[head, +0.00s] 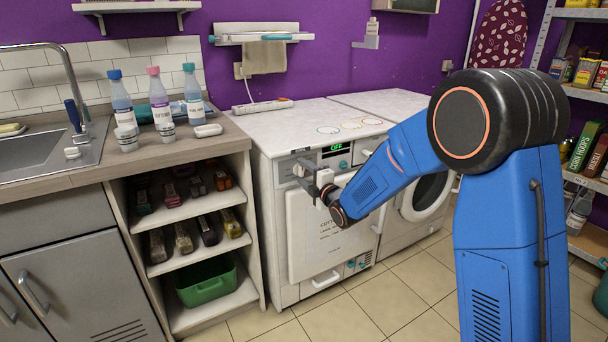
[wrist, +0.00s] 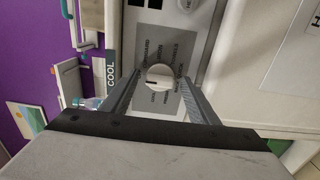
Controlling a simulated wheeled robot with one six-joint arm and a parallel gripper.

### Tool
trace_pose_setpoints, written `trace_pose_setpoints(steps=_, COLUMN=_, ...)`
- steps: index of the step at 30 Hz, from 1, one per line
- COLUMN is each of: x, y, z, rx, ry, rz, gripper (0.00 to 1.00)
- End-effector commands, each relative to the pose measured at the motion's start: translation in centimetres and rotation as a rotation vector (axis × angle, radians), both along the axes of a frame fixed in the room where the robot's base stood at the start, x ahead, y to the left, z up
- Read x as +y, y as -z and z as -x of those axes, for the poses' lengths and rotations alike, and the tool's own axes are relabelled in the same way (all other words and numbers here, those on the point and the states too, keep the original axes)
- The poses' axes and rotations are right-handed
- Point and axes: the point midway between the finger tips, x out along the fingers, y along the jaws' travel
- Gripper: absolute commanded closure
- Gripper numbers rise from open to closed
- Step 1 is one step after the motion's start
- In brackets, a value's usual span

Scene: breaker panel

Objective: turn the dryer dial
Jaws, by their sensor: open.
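The dryer (head: 325,235) is the nearer white machine, with a control panel along its upper front. In the wrist view its dial (wrist: 158,76) is a round white knob with a short dark mark, set on a grey plate with small printed labels around it. My gripper (head: 310,176) is at the upper left of the dryer front. In the wrist view my gripper (wrist: 159,92) is open, with one finger on each side of the dial. Gaps show between the fingers and the knob; whether the tips reach its depth is unclear.
A lit green display reading OFF (head: 336,148) sits right of the dial area. A second white machine with a round door (head: 427,197) stands to the right. An open shelf unit (head: 245,250) stands close on the left. Tiled floor (head: 400,300) is clear in front.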

Motion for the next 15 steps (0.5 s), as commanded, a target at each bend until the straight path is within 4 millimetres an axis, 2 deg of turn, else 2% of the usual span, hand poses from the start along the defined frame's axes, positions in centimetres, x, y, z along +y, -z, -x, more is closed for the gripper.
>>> trace_pose_setpoints(steps=2, x=-0.01, y=0.01, z=0.02, rx=0.000, ry=0.000, rz=0.000, gripper=0.46)
trace_pose_setpoints(steps=7, x=-0.03, y=0.01, z=0.02, rx=0.000, ry=0.000, rz=0.000, gripper=0.85)
trace_pose_setpoints(steps=15, x=-0.04, y=0.04, z=0.04, rx=0.010, ry=0.000, rz=-0.013, gripper=0.85)
